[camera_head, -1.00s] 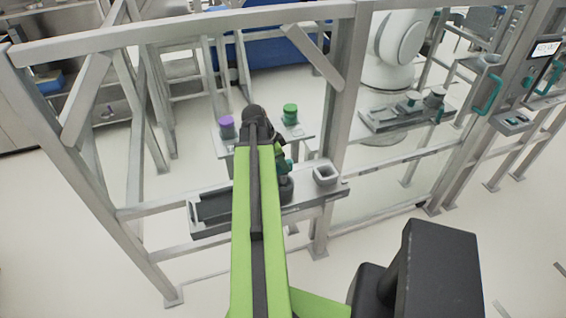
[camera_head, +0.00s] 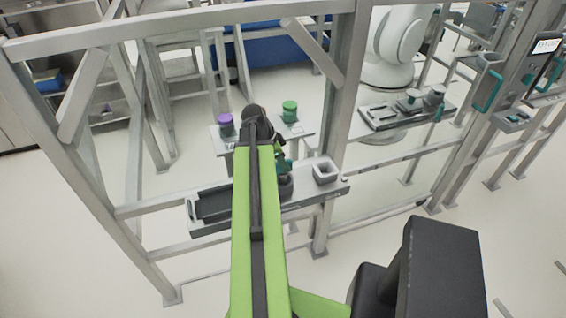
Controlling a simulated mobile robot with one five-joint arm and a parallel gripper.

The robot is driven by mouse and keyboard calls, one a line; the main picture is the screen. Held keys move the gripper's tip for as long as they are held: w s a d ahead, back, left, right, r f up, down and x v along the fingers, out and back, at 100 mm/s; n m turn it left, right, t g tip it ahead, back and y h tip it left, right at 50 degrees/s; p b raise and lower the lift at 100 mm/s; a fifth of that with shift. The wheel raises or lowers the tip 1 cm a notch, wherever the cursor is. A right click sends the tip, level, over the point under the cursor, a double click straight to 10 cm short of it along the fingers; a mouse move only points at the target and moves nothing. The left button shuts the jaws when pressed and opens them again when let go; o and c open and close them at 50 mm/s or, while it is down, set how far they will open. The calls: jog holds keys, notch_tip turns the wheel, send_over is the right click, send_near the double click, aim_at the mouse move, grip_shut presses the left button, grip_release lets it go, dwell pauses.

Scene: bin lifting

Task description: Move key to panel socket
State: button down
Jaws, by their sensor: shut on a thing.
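My green arm reaches over the middle of the view to the near shelf. My gripper (camera_head: 279,152) is small and mostly hidden by the arm and its dark wrist joint. It is shut, with a teal piece (camera_head: 284,164), seemingly the key, at its fingers; the finger contact is hidden. This piece is just above a dark round holder (camera_head: 285,187) on the near shelf; I cannot tell whether they touch. The panel (camera_head: 545,48), with a lit screen, stands at the far right. A small grey fixture (camera_head: 512,118) sits below it; I cannot tell whether it is the socket.
A metal frame (camera_head: 180,30) crosses the view, with a post (camera_head: 343,110) right of my gripper. The near shelf holds a dark tray (camera_head: 213,203) and a square grey cup (camera_head: 325,172). Purple (camera_head: 225,124) and green (camera_head: 289,111) capped containers stand behind. Open floor lies at lower left.

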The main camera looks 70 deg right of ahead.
jog(key=shift+f+b, duration=1.3)
jog(key=c, duration=1.1)
grip_release()
jog(key=o, duration=0.6)
notch_tip(320, 180, up, 9)
jog(key=p, duration=0.9)
jog(key=shift+r, duration=0.1)
